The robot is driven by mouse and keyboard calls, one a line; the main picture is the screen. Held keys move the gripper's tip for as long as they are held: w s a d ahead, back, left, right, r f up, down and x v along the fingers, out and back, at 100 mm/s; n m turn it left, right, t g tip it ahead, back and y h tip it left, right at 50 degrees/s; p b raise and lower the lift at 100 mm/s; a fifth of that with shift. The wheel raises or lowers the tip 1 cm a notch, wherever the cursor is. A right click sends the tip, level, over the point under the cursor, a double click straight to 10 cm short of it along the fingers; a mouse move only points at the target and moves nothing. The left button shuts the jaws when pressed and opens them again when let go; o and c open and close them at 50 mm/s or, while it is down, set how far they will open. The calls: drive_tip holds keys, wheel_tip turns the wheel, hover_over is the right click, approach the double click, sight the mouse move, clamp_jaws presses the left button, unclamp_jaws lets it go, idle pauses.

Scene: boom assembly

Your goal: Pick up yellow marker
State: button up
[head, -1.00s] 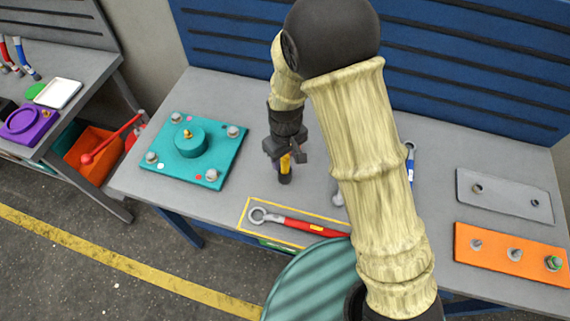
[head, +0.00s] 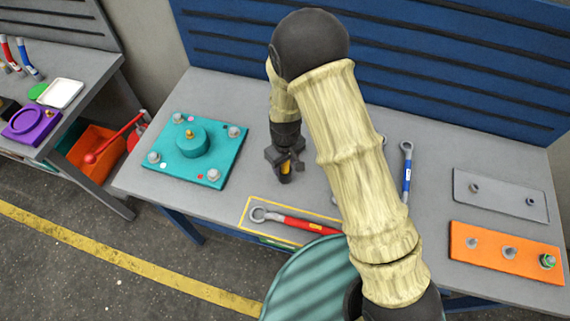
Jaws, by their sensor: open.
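The yellow marker (head: 285,168) stands upright on the grey workbench, between the teal plate and my arm. Its yellow body shows between the jaws and its dark lower end shows just below them. My gripper (head: 284,162) points down over the marker with its jaws open on either side of it. The jaws hide part of the marker, and I cannot tell whether they touch it.
A teal plate (head: 225,160) with bolts lies left of my gripper. A red wrench (head: 300,222) lies in a yellow outline in front. A blue wrench (head: 407,175), a grey plate (head: 500,200) and an orange block (head: 485,258) lie to the right.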

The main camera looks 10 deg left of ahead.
idle(0.4)
clamp_jaws()
drive_tip(key=shift+r, duration=0.15)
wheel_tip(320, 180, up, 10)
drive_tip(key=shift+f+b, duration=0.1)
drive_tip(key=shift+b, duration=1.1)
